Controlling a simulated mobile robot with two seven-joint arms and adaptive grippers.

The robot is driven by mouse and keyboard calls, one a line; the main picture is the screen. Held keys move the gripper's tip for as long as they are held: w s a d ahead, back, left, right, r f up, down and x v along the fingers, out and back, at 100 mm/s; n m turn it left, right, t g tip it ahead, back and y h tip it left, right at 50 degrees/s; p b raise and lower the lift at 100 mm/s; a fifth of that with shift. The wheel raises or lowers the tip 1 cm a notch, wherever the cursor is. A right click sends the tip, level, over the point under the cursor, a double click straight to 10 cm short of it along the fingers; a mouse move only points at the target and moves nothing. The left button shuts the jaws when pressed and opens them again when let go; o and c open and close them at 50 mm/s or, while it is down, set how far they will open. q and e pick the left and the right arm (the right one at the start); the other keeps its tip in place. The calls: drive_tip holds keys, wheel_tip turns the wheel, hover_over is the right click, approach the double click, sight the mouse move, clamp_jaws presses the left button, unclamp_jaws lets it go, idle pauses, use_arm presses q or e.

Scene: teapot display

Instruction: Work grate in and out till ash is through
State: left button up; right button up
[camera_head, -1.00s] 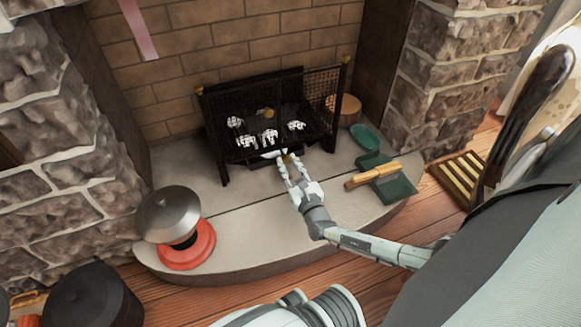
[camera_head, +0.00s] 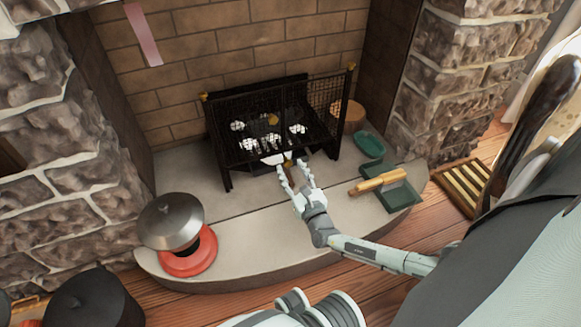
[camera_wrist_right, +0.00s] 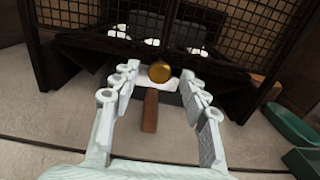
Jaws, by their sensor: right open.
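The black mesh grate (camera_head: 240,150) stands in the fireplace, with several pale lumps (camera_head: 249,145) showing through its mesh. It also shows in the right wrist view (camera_wrist_right: 235,45). My right gripper (camera_head: 289,166) is at the grate's lower front, its fingers spread open. In the right wrist view the open fingers (camera_wrist_right: 155,90) lie either side of a brown bar-like handle (camera_wrist_right: 150,110), with a gap on both sides. A brass knob (camera_wrist_right: 160,71) shows just beyond the handle. I cannot tell what the handle joins under the grate. My left gripper is not in view.
A red ring-shaped base with a grey metal lid (camera_head: 170,220) stands at the hearth's left. A green dustpan (camera_head: 400,193) with a wooden-handled brush (camera_head: 378,182) and a green dish (camera_head: 369,144) lie right. Bare hearth (camera_head: 240,240) lies in front.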

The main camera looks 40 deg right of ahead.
drive_tip(key=v, duration=1)
drive_tip(key=shift+s, duration=0.25)
